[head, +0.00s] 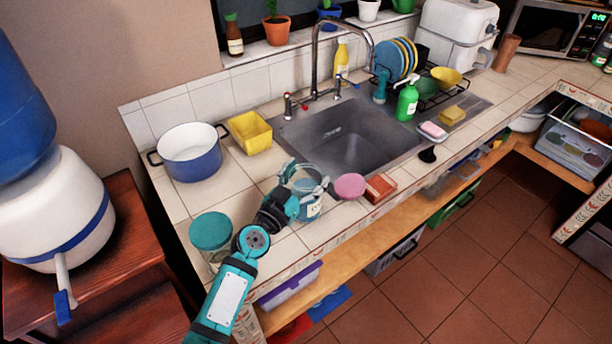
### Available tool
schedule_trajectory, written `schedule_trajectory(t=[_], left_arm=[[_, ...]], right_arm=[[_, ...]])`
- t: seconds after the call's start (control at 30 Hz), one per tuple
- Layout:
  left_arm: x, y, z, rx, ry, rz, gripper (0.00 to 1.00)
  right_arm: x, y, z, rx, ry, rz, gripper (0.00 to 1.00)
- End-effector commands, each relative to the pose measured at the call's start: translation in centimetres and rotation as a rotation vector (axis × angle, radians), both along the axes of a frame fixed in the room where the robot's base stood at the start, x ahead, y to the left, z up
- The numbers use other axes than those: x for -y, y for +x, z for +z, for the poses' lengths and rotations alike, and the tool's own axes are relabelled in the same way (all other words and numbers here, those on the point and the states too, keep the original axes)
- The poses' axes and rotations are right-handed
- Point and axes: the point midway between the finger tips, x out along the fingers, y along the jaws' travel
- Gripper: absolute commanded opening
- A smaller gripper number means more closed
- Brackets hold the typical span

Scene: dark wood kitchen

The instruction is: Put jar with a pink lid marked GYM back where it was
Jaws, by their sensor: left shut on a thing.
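My left gripper (303,190) is shut on a clear glass jar (312,208) at the counter's front edge, left of the sink. The jar looks upright and open at the top, with a bluish label that I cannot read. A round pink lid (350,186) lies just right of the jar, apart from it as far as I can tell. Whether the jar touches the counter is unclear. A second jar with a teal lid (210,231) stands to the left, partly hidden by my arm. My right gripper is not in view.
A blue and white pot (190,156) and a yellow tub (250,133) stand behind. The sink (345,140) is at centre. Tiles between pot and jar are bare.

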Motion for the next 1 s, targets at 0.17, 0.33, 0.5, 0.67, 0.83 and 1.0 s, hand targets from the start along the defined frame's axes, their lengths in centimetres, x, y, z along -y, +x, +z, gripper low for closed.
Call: schedule_trajectory(t=[0.17,0.33,0.5,0.67,0.83,1.0], left_arm=[[0.0,0.0,-0.2,0.0,0.0,0.0,0.91],[0.0,0.0,-0.2,0.0,0.0,0.0,1.0],[0.0,0.0,-0.1,0.0,0.0,0.0,1.0],[-0.6,-0.8,-0.1,-0.002,0.001,0.001,1.0],[-2.3,-3.8,-0.2,-0.001,0.003,0.001,1.0],[-4.2,-6.9,-0.2,-0.001,0.003,0.0,1.0]], right_arm=[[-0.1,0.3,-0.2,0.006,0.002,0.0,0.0],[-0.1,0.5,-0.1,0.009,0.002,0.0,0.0],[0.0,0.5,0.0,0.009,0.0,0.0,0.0],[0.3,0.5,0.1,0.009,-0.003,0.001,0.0],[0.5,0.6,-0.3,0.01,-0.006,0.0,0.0],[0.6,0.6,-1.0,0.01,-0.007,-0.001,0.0]])
